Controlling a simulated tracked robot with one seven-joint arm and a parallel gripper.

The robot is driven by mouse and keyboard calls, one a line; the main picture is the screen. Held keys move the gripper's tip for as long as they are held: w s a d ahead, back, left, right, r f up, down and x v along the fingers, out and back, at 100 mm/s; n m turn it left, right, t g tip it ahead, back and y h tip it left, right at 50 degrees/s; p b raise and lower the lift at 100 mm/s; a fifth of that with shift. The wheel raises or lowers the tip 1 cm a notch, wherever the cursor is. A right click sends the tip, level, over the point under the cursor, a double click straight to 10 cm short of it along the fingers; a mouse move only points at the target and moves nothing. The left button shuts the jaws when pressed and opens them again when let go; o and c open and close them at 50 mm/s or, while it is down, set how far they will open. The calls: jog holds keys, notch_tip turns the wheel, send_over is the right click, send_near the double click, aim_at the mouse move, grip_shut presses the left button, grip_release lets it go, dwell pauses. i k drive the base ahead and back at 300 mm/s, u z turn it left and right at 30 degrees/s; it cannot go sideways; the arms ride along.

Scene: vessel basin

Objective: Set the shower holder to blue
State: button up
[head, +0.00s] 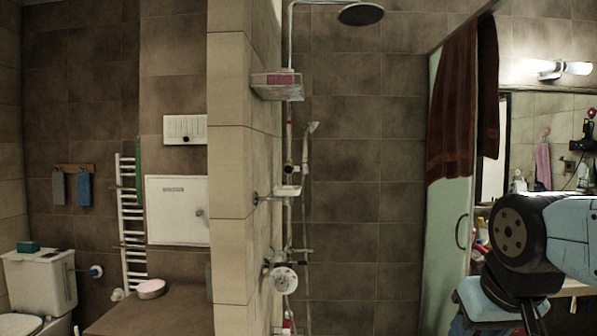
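The shower stands in the middle of the head view, on the right side of a tiled partition. Its chrome riser pipe (288,225) runs up to a round overhead rose (360,14). A hand shower (311,128) hangs upright just right of the pipe. A small dark and pale fitting (290,168) on the pipe looks like the shower holder; I cannot tell its setting, and no blue shows on it. A round white and chrome knob (284,280) sits low on the shower. My gripper is not in view; only links of my arm show at the right, well apart from the shower.
The tiled partition (229,170) stands left of the shower. A shelf (278,86) and a soap dish (287,191) jut out there. A glass door (443,250) with brown towels (454,100) stands at the right. A toilet (42,280) and ledge (160,312) lie left.

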aim_at(290, 168)
jog(key=i, duration=0.95)
jog(key=u, duration=0.35)
